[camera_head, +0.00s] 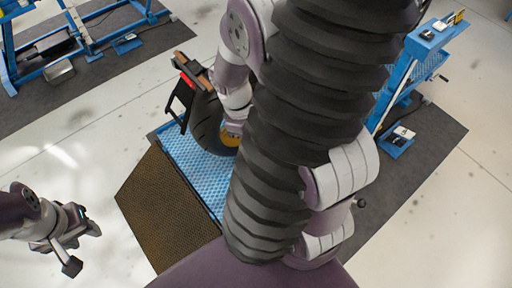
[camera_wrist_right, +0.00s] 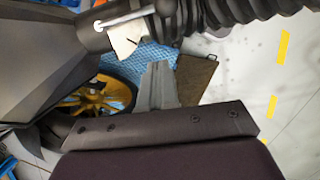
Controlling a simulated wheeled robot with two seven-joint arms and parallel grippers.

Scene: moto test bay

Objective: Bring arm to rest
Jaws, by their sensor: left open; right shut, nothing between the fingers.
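My left gripper (camera_head: 72,242) hangs at the lower left of the head view, open and empty over bare floor, left of the ramp and apart from it. My right arm reaches down beside the motorcycle's rear wheel (camera_head: 206,122); its gripper is hidden in the head view. In the right wrist view my right gripper (camera_wrist_right: 158,75) is shut with nothing in it. The wheel's yellow rim (camera_wrist_right: 95,100) shows just left of the fingers; I cannot tell whether they touch anything.
The motorcycle stands on a blue lift platform (camera_head: 185,160) with a brown ramp (camera_head: 155,208). Its tail with a red light (camera_head: 187,80) sticks out left. A blue bench (camera_head: 430,38) stands right, blue frames (camera_head: 90,38) at upper left. Floor around my left gripper is clear.

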